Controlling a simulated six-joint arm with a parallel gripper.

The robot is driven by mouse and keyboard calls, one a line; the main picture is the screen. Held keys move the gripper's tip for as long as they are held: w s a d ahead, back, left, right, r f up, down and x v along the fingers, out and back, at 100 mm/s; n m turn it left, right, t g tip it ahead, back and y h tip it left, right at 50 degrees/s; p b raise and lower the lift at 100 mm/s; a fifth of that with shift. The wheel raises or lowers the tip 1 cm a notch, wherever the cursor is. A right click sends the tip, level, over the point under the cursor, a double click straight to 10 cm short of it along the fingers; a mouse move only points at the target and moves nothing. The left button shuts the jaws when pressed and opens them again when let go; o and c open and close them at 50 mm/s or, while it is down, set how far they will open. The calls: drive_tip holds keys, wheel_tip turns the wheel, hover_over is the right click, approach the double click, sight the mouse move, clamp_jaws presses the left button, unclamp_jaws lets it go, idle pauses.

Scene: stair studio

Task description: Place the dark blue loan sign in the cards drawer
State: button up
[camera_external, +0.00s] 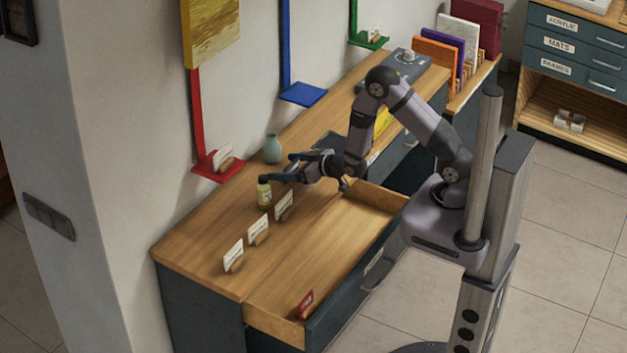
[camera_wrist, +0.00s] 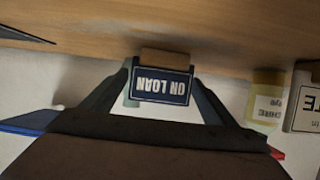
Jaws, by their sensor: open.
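The dark blue loan sign (camera_wrist: 161,86), lettered "ON LOAN", appears upside down in the wrist view, in a small wooden block holder (camera_wrist: 165,58) on the wooden top. My gripper (camera_wrist: 161,98) is open, with one finger on each side of the sign. In the external view my gripper (camera_external: 279,167) is low over the counter, and I cannot make out the sign there. A wooden drawer (camera_external: 335,235) is pulled open at the counter's front. A small red sign (camera_external: 305,303) is in its near end.
A yellow bottle (camera_external: 264,193) stands close to my gripper, with a teal vase (camera_external: 272,149) behind. Several white cards in holders (camera_external: 258,230) line the counter (camera_external: 195,255). A red wall ledge (camera_external: 207,171) is at the left. The drawer's middle is clear.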

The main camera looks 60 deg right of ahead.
sight(292, 165)
drive_tip(key=v, duration=0.7)
drive_tip(key=shift+s+r+b, duration=0.1)
drive_tip(key=shift+r+b, duration=0.05)
drive_tip(key=shift+b, duration=0.15)
drive_tip(key=p, duration=0.3)
drive_tip(key=shift+s+r, duration=0.15)
drive_tip(key=shift+r, duration=0.1)
drive_tip(key=shift+s+r+p, duration=0.15)
drive_tip(key=shift+s+p, duration=0.15)
drive_tip(key=shift+p, duration=0.75)
drive_tip(key=p+v, duration=0.1)
drive_tip(key=p, duration=0.2)
drive_tip(key=shift+s+p, duration=0.3)
drive_tip(key=shift+p, duration=0.1)
drive_tip(key=shift+g, duration=0.3)
